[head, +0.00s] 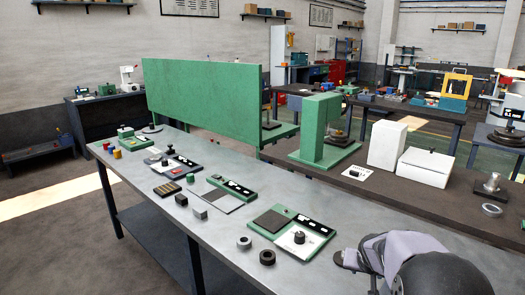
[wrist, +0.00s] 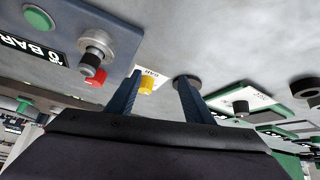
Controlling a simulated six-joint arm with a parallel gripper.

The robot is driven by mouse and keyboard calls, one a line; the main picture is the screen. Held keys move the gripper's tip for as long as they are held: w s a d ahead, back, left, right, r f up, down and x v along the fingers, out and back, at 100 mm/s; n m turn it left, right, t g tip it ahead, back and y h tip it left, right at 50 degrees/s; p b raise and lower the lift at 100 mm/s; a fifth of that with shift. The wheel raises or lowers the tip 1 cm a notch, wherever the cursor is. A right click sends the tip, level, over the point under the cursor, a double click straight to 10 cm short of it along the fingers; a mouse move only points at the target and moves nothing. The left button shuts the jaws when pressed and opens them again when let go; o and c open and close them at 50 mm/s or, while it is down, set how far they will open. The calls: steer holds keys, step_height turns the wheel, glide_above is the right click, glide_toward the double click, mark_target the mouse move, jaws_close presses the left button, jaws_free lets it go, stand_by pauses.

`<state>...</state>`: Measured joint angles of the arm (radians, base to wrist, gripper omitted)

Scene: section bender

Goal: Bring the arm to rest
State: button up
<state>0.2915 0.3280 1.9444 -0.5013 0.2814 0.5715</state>
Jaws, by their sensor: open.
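My gripper (wrist: 160,80) shows in the wrist view as two dark blue fingers, spread apart with nothing held between them. A small yellow part (wrist: 147,86) and a white label card (wrist: 150,74) appear between the fingers, beyond them. A dark round disc (wrist: 187,81) shows behind the right fingertip. In the head view my arm is at the lower right, over the near end of the grey workbench (head: 215,228); the gripper's fingers cannot be made out there.
In the wrist view a blue-grey panel (wrist: 110,20) carries a metal fitting (wrist: 97,45), with a red part (wrist: 95,78) beside it. White boxes (head: 425,167) stand behind.

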steer(key=s+a+g, duration=0.1)
steer(key=s+a, duration=0.2)
steer(key=s, duration=0.1)
steer(key=s+a+n+g+y+p, duration=0.1)
steer(key=s+a, duration=0.3)
steer(key=s+a+n+g+p, duration=0.1)
steer(key=s+a, duration=0.2)
steer(key=s, duration=0.2)
steer(key=shift+a+y, duration=0.2)
steer(key=shift+y, duration=0.2)
steer(key=s+a+n+g+y+p, duration=0.1)
steer(key=s+a+g, duration=0.1)
steer(key=s+a, duration=0.35)
steer(key=s+a+n+g+y+p, duration=0.1)
steer(key=s+a+n, duration=0.15)
steer(key=s, duration=0.65)
step_height(320, 180, down, 10)
steer(key=b, duration=0.9)
steer(key=shift+f+m, duration=0.15)
steer(key=shift+m, duration=0.2)
